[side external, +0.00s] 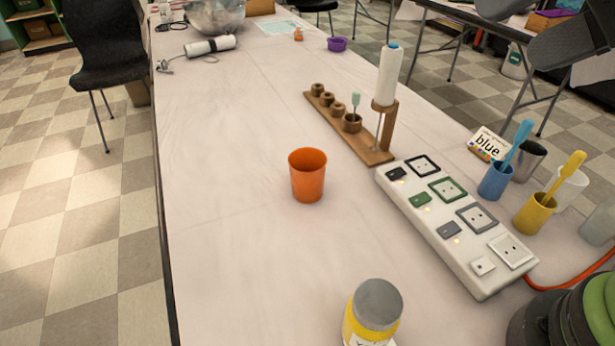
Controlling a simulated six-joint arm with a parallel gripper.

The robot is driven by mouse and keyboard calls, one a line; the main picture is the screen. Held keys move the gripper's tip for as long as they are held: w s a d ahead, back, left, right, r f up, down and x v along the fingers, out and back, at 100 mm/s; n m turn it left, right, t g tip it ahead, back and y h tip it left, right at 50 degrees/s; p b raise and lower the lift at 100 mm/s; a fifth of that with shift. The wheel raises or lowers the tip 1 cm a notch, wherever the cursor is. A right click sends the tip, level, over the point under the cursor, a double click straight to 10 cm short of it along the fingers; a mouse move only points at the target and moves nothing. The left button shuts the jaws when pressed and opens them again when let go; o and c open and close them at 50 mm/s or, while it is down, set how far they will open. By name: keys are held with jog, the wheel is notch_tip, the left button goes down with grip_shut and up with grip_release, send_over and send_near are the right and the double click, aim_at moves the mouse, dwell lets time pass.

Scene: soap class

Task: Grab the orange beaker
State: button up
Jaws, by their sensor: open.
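The orange beaker (308,177) stands upright on the pale table, near the middle of the side external view. Its open rim faces up and nothing touches it. My gripper (507,29) shows only in part at the top right edge, as two dark grey fingers set apart. It is open, with no object seen between the fingers. It is far to the upper right of the beaker in the picture, and the rest of it is out of frame.
Blue (496,181) and yellow (535,214) cups hold brushes. A yellow jar (372,314) stands in front. The table left of the beaker is clear.

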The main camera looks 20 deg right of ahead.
jog(key=w+a+f, duration=0.2)
jog(key=w+a, duration=0.3)
jog(key=w, duration=0.2)
jog(key=t+h, duration=0.2)
jog(key=h, duration=0.4)
send_over(304, 162)
jog(key=s+a, duration=0.2)
jog(key=s, duration=0.8)
notch_tip(304, 162, down, 20)
jog(key=shift+n, duration=0.3)
jog(key=x, duration=0.9)
jog(key=shift+w+d+f, duration=0.1)
jog(key=shift+f, duration=0.1)
jog(key=c, duration=1)
